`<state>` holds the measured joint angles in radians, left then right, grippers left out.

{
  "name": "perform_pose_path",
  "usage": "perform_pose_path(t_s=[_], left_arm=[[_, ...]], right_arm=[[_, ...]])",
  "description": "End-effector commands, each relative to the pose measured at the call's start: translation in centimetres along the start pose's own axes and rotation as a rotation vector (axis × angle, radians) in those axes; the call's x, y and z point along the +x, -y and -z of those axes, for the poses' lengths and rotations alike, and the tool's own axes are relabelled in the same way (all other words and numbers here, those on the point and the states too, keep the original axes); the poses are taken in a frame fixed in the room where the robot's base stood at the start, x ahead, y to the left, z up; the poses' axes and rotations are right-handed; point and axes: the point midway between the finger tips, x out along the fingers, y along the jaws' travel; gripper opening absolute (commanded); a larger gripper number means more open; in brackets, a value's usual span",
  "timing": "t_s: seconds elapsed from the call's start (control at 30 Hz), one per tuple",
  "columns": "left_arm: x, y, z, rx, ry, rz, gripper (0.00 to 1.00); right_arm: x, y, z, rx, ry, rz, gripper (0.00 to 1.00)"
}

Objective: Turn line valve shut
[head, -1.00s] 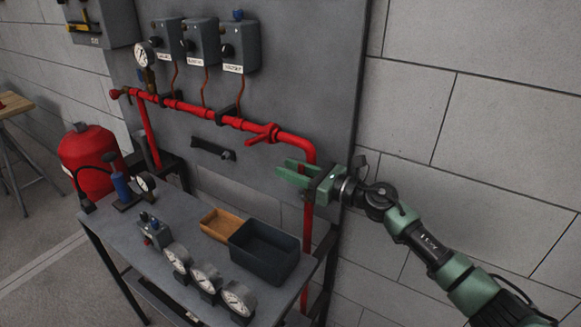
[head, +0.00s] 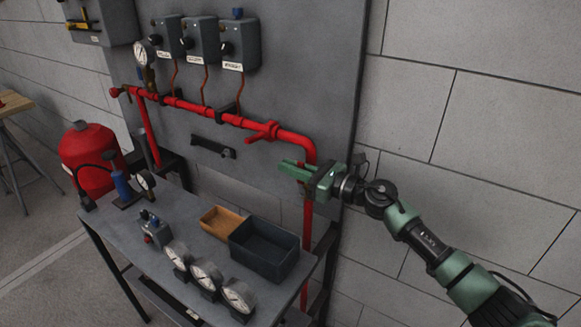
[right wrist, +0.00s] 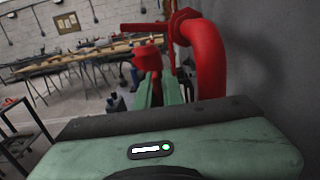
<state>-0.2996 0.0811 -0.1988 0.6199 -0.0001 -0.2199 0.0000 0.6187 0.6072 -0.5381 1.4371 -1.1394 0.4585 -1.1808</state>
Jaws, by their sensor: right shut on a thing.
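The red line valve (head: 268,131) sits on the red pipe just left of its bend, its lever (head: 253,138) reaching left and toward me. In the right wrist view the valve (right wrist: 182,22) is above and ahead, with the lever (right wrist: 143,27) lying nearly level. My right gripper (head: 285,167) is below and right of the lever, in front of the panel by the pipe bend. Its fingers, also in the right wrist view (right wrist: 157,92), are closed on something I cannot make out. The lever appears apart from the fingertips. My left gripper is not in view.
The pipe bend (head: 304,146) and its downward run are close to my right gripper. Below is a bench (head: 195,232) with a dark bin (head: 264,265), a tan tray (head: 213,233) and several gauges. A red tank (head: 88,160) stands left.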

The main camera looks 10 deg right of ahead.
Motion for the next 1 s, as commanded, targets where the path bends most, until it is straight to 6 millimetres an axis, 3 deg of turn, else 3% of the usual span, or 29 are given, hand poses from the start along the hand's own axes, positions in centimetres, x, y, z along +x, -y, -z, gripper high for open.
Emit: perform_pose_path(t_s=[0.87, 1.0], left_arm=[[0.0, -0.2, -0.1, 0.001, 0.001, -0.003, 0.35], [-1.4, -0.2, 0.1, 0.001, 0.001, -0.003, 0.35]], right_arm=[[0.0, 0.0, 0.1, 0.0, -0.002, 0.0, 0.0], [0.2, 0.0, -0.4, 0.0, -0.026, -0.001, 0.0]])
